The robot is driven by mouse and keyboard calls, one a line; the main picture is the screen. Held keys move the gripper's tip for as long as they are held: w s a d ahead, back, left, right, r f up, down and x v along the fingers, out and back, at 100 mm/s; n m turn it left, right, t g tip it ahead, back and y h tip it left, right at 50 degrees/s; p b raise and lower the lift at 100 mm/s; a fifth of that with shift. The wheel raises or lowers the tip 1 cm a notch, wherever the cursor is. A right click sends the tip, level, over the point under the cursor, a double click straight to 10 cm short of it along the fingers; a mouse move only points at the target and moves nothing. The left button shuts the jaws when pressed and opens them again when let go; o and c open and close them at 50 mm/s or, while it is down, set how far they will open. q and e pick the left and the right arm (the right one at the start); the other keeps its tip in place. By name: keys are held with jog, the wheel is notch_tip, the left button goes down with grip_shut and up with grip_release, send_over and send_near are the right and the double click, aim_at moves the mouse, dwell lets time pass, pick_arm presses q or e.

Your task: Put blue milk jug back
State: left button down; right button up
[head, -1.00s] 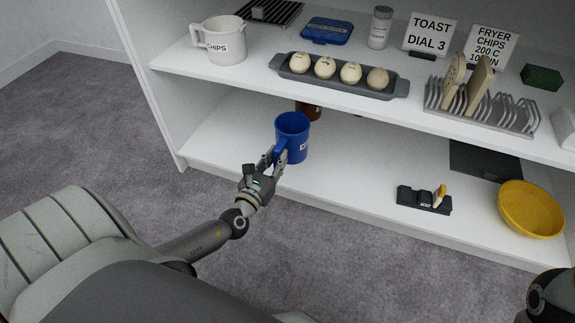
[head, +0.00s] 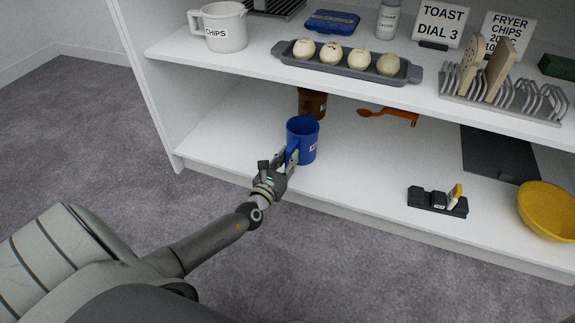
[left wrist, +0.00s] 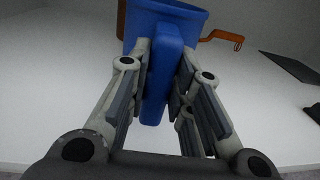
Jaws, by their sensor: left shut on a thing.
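The blue milk jug (head: 303,141) is upright at the lower shelf, toward its left part, with a white label on its side. My left gripper (head: 291,160) is shut on the jug's handle, reaching in from the front. In the left wrist view the two fingers stand on either side of the blue handle (left wrist: 158,75), and the jug's body (left wrist: 172,14) shows beyond it. I cannot tell whether the jug's base touches the shelf. My right gripper is not in view.
A brown jug (head: 312,103) stands behind the blue one on the lower shelf (head: 235,135). An orange utensil (head: 390,115), a black holder (head: 437,202) and a yellow bowl (head: 550,208) lie to the right. The upper shelf, with an egg tray (head: 345,65), overhangs the back.

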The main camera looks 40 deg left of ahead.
pick_arm(q)
jog(key=shift+f, duration=0.15)
jog(key=shift+f, duration=0.1)
jog(key=c, duration=1.7)
grip_release()
jog(key=shift+f, duration=0.15)
jog(key=shift+c, duration=0.2)
jog(key=o, duration=0.4)
jog(key=shift+o, duration=0.2)
